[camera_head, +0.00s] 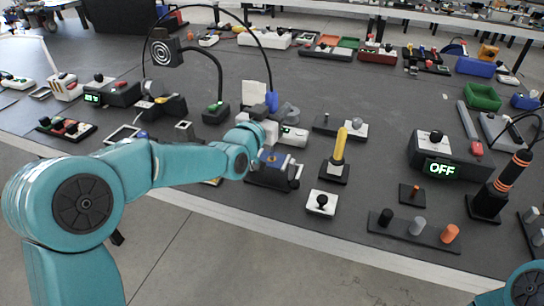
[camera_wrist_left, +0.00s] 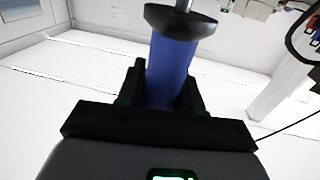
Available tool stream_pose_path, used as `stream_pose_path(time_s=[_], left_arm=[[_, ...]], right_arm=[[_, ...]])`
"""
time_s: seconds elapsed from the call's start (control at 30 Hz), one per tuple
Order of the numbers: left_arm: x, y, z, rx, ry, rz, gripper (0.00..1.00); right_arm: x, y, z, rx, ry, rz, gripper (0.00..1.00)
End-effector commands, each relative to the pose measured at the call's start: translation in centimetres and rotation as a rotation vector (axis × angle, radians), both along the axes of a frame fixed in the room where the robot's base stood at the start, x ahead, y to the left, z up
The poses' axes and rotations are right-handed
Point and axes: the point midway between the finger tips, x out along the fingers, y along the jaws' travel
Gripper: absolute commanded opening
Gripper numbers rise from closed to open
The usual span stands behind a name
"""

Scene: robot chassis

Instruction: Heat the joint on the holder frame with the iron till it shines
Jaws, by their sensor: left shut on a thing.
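My left gripper (camera_head: 274,118) is above the middle of the bench, shut on a blue handle (camera_head: 271,101). In the left wrist view the blue handle (camera_wrist_left: 170,70) stands between the jaws, with a dark collar and a metal shaft at its far end. An iron (camera_head: 511,172) with a black and orange grip stands tilted in a black stand at the right, with a cable from its top. Beside it is a black station (camera_head: 452,160) whose display reads OFF. Which item is the holder frame, and its joint, I cannot tell. My right gripper is not in view.
A dark base with a blue block (camera_head: 272,158) sits below my left wrist. A yellow-handled tool (camera_head: 340,146) stands in a black base to its right. A black rack (camera_head: 415,231) with several coloured knobs lies near the front edge. The upper middle of the bench is mostly clear.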

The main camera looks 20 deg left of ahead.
Motion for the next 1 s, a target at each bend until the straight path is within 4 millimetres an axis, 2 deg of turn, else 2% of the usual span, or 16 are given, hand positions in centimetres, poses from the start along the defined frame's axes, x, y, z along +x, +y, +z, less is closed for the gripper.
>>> stream_pose_path(time_s=[1.0], left_arm=[[0.00, 0.00, -0.52, 0.000, -0.001, 0.000, 0.09]], right_arm=[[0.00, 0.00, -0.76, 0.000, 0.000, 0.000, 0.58]])
